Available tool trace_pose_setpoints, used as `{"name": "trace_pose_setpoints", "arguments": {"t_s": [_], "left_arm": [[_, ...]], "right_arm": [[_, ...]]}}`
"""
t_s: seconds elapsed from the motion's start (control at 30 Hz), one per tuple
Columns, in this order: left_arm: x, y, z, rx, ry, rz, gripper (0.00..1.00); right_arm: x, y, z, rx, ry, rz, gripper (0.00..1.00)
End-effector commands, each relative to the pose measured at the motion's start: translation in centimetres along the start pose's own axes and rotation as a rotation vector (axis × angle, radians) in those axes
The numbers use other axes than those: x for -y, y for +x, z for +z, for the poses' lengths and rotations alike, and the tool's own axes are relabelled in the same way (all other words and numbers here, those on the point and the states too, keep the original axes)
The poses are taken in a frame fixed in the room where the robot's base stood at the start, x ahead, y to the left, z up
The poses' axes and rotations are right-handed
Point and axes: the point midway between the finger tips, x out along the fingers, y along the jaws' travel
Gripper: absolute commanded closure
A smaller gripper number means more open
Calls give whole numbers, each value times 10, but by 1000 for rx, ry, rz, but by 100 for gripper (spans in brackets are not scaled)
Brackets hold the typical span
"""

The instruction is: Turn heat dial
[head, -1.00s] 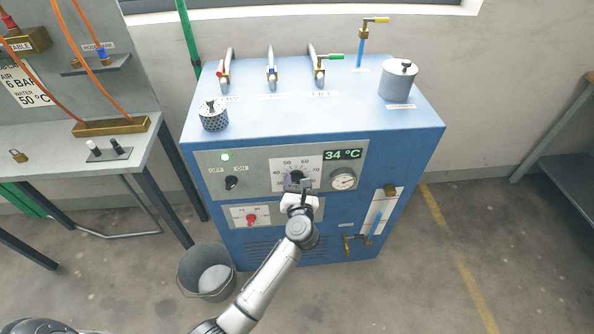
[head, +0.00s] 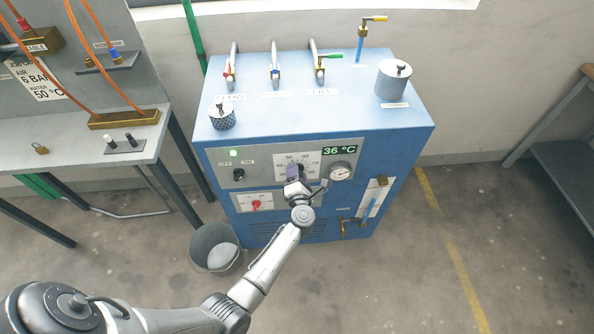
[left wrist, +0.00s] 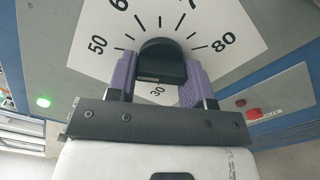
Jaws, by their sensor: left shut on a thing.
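The heat dial's black knob (left wrist: 162,62) sits on a white scale plate (left wrist: 215,20) on the front panel of the blue unit (head: 380,150). In the left wrist view, my left gripper (left wrist: 160,75) has its purple fingers on either side of the knob and is shut on it. In the head view, my left gripper (head: 295,172) covers much of the dial. The number 80 is at the right of the scale and 50 at the left in the wrist view. The green display (head: 340,151) reads 36 °C. My right gripper is in no view.
A gauge (head: 341,171) is right beside my gripper. A red knob (head: 256,205) is on a lower plate, and an ON/OFF switch (head: 239,175) is to the left. A grey bucket (head: 215,249) stands on the floor beside my left arm.

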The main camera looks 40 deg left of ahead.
Motion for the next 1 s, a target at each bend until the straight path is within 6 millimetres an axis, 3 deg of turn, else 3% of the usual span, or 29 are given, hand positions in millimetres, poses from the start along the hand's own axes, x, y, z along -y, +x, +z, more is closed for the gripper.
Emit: {"name": "trace_pose_setpoints", "arguments": {"t_s": [0.67, 0.7, 0.93, 1.0], "left_arm": [[0, 0, 0, 0, 53, -1, 77], [0, 0, 0, 0, 52, -1, 51], [0, 0, 0, 0, 52, -1, 29], [0, 0, 0, 0, 52, 0, 28]], "right_arm": [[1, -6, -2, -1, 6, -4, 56], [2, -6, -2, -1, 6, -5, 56], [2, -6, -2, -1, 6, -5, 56], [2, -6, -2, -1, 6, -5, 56]]}}
